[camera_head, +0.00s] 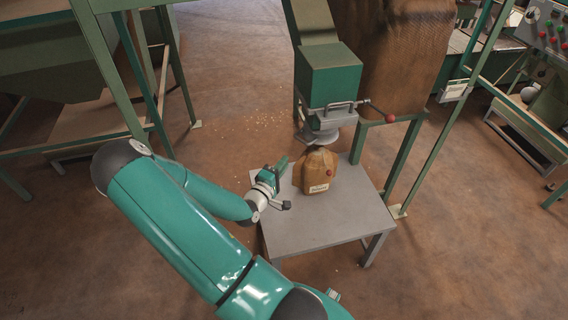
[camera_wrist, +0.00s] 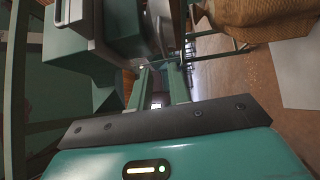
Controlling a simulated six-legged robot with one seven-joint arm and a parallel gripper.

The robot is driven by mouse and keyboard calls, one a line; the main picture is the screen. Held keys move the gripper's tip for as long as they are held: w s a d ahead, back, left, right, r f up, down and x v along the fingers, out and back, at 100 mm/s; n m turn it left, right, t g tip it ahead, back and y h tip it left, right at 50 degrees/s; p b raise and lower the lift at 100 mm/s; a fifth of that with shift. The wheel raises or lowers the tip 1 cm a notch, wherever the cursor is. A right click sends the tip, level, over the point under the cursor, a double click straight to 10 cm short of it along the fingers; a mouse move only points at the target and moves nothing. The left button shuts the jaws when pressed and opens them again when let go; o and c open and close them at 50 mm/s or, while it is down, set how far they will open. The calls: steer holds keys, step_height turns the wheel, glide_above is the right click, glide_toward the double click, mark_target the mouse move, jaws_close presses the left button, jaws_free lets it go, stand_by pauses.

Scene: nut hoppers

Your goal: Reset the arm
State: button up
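My gripper (camera_head: 281,170) is at the left edge of the small grey table, just left of a brown sack and apart from it. In the wrist view my gripper's two green fingers (camera_wrist: 160,82) stand apart with a gap between them and nothing held. My teal arm reaches in from the lower left, bent at the elbow. The sack also shows at the top right of the wrist view (camera_wrist: 250,12).
Green frame posts (camera_head: 450,115) stand right and left. A big brown sack (camera_head: 400,55) is behind. A control panel (camera_head: 548,28) is top right. The floor in front is clear.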

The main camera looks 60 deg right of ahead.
stand_by(0.4)
steer(key=a+r+t+y, duration=0.2)
steer(key=a+r+y, duration=0.4)
steer(key=a, duration=0.8)
steer(key=a+r+t+y, duration=0.1)
steer(key=a+r+y, duration=0.5)
steer(key=a+r, duration=0.7)
steer(key=a+r+t+y, duration=0.2)
steer(key=a+r+y, duration=0.4)
steer(key=a, duration=1.1)
step_height(320, 180, up, 4)
steer(key=shift+s+r+t+y, duration=0.1)
steer(key=shift+s+t+y, duration=0.2)
steer(key=shift+s, duration=0.1)
